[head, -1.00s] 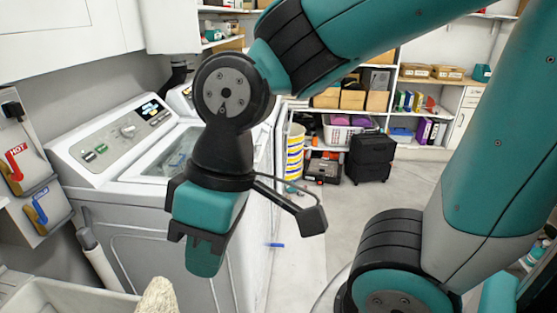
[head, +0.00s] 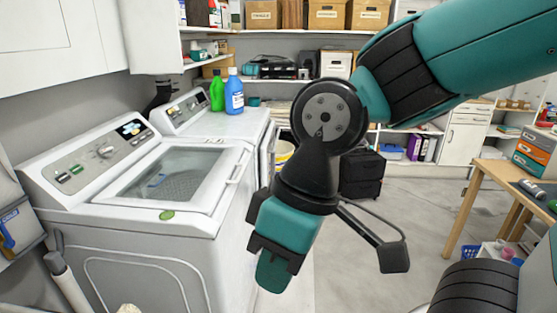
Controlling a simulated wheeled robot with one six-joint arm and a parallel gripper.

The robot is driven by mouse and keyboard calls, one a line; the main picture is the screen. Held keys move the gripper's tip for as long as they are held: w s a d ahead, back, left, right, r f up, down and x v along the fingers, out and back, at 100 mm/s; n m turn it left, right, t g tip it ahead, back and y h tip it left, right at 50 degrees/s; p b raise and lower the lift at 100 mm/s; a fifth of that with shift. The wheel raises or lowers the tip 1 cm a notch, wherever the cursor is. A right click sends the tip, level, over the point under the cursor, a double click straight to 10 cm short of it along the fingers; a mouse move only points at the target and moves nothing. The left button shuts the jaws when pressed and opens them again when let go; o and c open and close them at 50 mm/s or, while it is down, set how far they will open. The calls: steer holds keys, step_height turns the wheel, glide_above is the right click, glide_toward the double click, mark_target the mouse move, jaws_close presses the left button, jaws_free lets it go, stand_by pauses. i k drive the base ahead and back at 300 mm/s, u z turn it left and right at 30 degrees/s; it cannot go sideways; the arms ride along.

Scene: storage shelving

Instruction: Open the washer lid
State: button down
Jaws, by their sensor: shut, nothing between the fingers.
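The washer (head: 140,245) is the white top-loader at the left, with a slanted control panel (head: 95,155) at its back. Its lid (head: 178,178) has a glass window and lies closed, with a white handle (head: 238,167) along its right edge. A blue item shows dimly through or on the glass. My gripper (head: 272,272) points down in front of the washer's right side, to the right of the lid and apart from it. Its fingers look shut with nothing held.
A second white machine (head: 222,122) behind carries a green bottle (head: 217,92) and a blue bottle (head: 234,93). A wooden table (head: 510,185) stands right.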

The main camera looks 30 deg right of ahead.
mark_target(204, 201)
steer(key=z, duration=0.55)
steer(key=i, duration=1.25)
steer(key=u, duration=0.3)
steer(key=k, duration=0.5)
steer(key=z, duration=0.75)
steer(key=i, duration=0.7)
steer(key=u, duration=0.45)
